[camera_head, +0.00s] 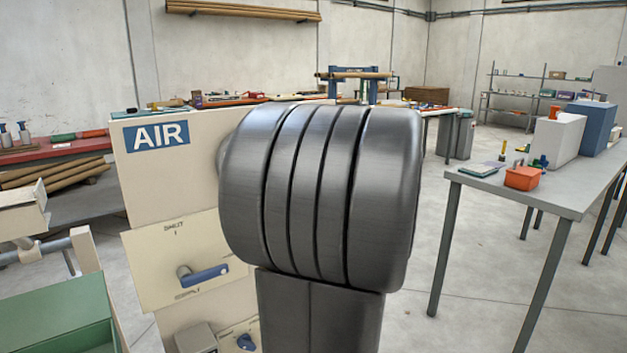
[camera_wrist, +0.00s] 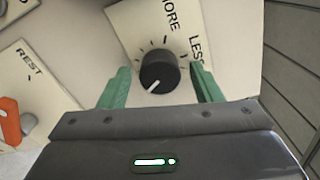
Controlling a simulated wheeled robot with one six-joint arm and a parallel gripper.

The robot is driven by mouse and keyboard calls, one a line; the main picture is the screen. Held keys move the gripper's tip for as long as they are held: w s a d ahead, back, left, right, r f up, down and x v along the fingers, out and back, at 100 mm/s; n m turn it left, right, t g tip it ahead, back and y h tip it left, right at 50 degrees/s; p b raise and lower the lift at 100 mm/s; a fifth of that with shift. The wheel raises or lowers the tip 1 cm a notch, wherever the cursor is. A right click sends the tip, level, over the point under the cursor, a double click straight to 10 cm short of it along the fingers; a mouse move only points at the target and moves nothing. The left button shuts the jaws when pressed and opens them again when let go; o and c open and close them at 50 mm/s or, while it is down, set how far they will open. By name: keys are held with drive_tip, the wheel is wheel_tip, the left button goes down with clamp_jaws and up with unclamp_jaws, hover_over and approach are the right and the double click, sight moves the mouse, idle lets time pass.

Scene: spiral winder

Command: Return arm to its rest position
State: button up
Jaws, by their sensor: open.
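In the wrist view my gripper (camera_wrist: 160,90) is open, with a green finger on each side of a black knob (camera_wrist: 158,72). The knob has a white pointer mark aimed to the lower left and sits on a cream plate marked MORE and LESS. I cannot tell whether the fingers touch it. In the head view my dark arm link (camera_head: 320,200) fills the middle and hides my gripper and part of the AIR panel (camera_head: 135,180).
The AIR panel carries a blue lever (camera_head: 205,275) on a cream plate. In the wrist view a REST plate (camera_wrist: 35,75) with an orange lever (camera_wrist: 10,120) is at left. A grey table (camera_head: 560,195) with boxes stands at right. A green bin (camera_head: 65,315) is at lower left.

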drive_tip(key=v, duration=1.4)
drive_tip(key=x, duration=1.4)
drive_tip(key=shift+w+a, duration=0.15)
drive_tip(key=shift+a, duration=0.05)
drive_tip(key=m+p, duration=0.5)
drive_tip(key=p, duration=0.3)
drive_tip(key=m+p, duration=0.5)
drive_tip(key=p, duration=0.3)
drive_tip(key=m+p, duration=0.4)
drive_tip(key=p, duration=0.4)
drive_tip(key=shift+s+d+m, duration=0.15)
drive_tip(key=shift+s+m, duration=0.1)
drive_tip(key=shift+m, duration=0.15)
drive_tip(key=shift+f, duration=0.1)
